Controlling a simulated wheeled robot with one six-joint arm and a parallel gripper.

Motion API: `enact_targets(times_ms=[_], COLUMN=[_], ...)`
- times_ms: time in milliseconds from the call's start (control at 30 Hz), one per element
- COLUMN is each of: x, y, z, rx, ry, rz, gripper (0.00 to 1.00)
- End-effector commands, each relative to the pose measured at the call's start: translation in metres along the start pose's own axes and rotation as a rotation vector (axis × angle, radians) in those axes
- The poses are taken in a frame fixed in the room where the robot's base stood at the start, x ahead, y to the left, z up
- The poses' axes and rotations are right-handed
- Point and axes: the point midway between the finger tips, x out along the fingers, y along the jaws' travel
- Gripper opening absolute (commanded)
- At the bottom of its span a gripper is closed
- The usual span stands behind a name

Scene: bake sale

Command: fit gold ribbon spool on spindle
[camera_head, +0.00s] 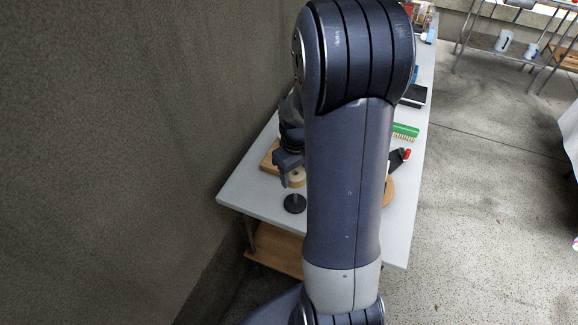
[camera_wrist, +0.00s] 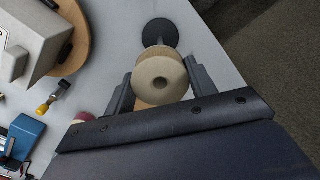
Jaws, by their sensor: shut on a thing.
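The spool also shows small in the head view (camera_head: 297,178), below my gripper (camera_head: 291,174). The spindle, with a dark round base (camera_wrist: 160,31), stands on the table just beyond the spool in the wrist view. In the head view the spindle (camera_head: 294,204) is just below the held spool, near the table's front edge. The spool looks apart from the spindle; the exact gap cannot be told.
The grey table (camera_head: 249,190) runs along the wall. A wooden board (camera_head: 268,158) lies behind my gripper. A green comb-like thing (camera_head: 405,131) and a red-ended tool (camera_head: 406,154) lie to the right. My arm hides the middle.

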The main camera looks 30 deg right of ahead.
Motion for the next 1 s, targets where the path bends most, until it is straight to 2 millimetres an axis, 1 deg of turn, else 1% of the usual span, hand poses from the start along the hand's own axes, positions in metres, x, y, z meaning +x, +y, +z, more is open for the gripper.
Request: enact_targets(times_ms=[267,467,800,1000], x=[0.006,0.017,0.042,0.046], y=[0.0,0.0,0.0,0.0], z=[0.004,0.004,0.004,0.004], rx=[0.02,0.019,0.019,0.018], ry=[-0.001,0.0,-0.001,-0.001], rz=[0.0,0.0,0.0,0.0], gripper=[0.31,0.31,0.31,0.31])
